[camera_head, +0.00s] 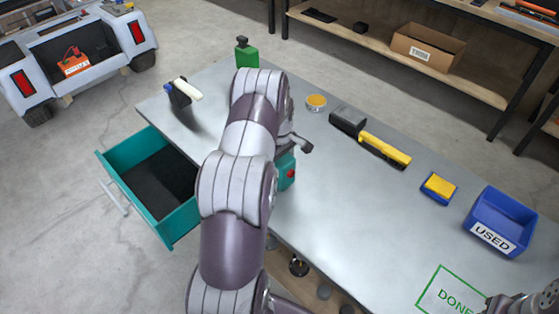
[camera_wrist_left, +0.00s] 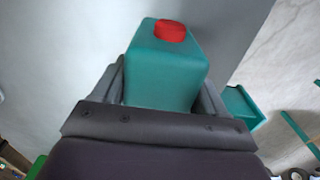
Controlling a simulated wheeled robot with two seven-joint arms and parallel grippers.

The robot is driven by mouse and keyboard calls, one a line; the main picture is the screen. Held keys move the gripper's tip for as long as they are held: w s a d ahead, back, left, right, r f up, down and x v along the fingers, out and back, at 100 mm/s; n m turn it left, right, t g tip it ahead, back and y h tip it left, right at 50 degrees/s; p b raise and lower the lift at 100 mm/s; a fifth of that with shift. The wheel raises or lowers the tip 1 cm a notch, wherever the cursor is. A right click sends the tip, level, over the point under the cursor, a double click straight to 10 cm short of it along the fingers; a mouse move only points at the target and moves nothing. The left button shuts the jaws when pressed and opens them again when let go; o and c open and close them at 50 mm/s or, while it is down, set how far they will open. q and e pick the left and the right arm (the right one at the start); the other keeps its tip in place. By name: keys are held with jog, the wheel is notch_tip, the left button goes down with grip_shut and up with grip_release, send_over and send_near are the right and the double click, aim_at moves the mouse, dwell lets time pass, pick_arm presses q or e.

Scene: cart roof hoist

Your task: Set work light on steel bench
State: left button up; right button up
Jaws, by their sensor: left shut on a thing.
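My left gripper (camera_wrist_left: 165,88) is shut on a teal box-shaped body with a red cap (camera_wrist_left: 163,62), one finger on each side. The held teal body (camera_head: 286,172) partly shows in the head view beside my left arm, over the near edge of the grey steel bench (camera_head: 350,228). I cannot tell if it touches the bench, and my arm hides much of it. Its shape does not make clear whether it is the work light. My right gripper (camera_head: 522,302) is only partly in view at the bottom right corner; its fingers are unclear.
A teal drawer (camera_head: 118,170) stands open at left. On the bench are a green bottle (camera_head: 247,56), a white-and-dark tool (camera_head: 183,92), a yellow tin (camera_head: 316,102), a yellow-and-grey tool (camera_head: 384,149), a yellow-and-blue block (camera_head: 438,188), a blue USED bin (camera_head: 500,218) and a DONE outline (camera_head: 440,290).

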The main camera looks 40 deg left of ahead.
pick_arm(q)
jog(key=shift+s, duration=0.1)
jog(key=o, duration=1.2)
jog(key=shift+f, duration=0.1)
jog(key=shift+o, duration=0.2)
jog(key=shift+m, duration=0.3)
jog(key=r, duration=0.8)
jog(key=d+r, duration=0.1)
jog(key=r, duration=0.3)
jog(key=shift+d+r+b, duration=0.1)
jog(key=shift+r+b, duration=0.2)
jog(key=shift+b, duration=0.05)
jog(key=s+d+m, duration=0.8)
jog(key=d, duration=0.3)
jog(key=s+d+r+m+t, duration=0.1)
jog(key=s+d+m, duration=0.7)
jog(key=d, duration=0.3)
jog(key=shift+s+d+r+m, duration=0.3)
jog(key=shift+s+d, duration=0.1)
jog(key=shift+s, duration=0.1)
